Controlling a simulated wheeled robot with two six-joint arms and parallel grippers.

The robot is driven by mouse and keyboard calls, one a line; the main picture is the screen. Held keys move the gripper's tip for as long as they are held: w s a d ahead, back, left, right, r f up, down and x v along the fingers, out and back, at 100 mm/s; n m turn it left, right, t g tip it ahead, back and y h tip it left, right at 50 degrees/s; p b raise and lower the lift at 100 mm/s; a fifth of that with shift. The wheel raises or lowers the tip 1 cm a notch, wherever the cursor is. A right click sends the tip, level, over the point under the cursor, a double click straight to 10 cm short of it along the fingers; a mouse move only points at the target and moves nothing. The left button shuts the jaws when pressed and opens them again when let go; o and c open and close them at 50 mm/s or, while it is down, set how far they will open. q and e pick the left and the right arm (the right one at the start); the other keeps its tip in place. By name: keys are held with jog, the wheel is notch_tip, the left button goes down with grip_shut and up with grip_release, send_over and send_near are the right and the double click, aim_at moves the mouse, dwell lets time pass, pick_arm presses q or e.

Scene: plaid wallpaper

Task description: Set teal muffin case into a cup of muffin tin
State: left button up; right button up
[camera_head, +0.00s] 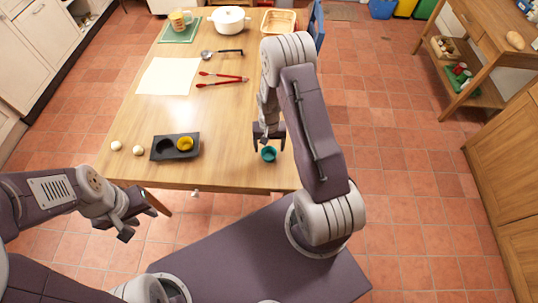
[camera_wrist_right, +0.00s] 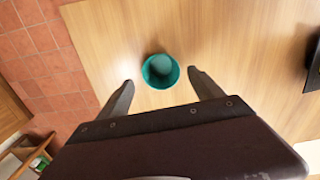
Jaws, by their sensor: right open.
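The teal muffin case (camera_head: 268,154) stands on the table near its front right corner. It also shows in the right wrist view (camera_wrist_right: 160,71), upright and empty. My right gripper (camera_head: 268,142) is open just above it; in the right wrist view its fingertips (camera_wrist_right: 160,78) lie either side of the case, apart from it. The dark muffin tin (camera_head: 160,157) lies to the left on the table. A yellow case (camera_head: 185,143) sits in its right cup; its left cup looks dark and empty. My left gripper (camera_head: 128,222) is off the table's front edge, and its jaws are unclear.
Two small pale round things (camera_head: 139,151) lie left of the tin. Red tongs (camera_head: 222,79), a ladle (camera_head: 220,53), white paper (camera_head: 168,76), a white pot (camera_head: 229,19) and a tray (camera_head: 278,22) are farther back. The table between tin and teal case is clear.

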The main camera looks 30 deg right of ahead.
aim_at(269, 157)
notch_tip(269, 157, down, 4)
jog(key=shift+f, duration=0.15)
jog(key=c, duration=1.3)
jog(key=shift+w+r, duration=0.1)
jog(key=shift+r, duration=0.5)
notch_tip(269, 157, up, 3)
jog(key=shift+r, duration=0.15)
jog(key=s+a+r, duration=0.2)
jog(key=s, duration=0.1)
jog(key=s+a+r, duration=0.2)
jog(key=s, duration=0.1)
jog(key=s+a+r+b, duration=0.1)
jog(key=s+a+r, duration=0.1)
jog(key=s, duration=0.2)
jog(key=shift+a+r, duration=0.25)
jog(key=shift+r, duration=0.1)
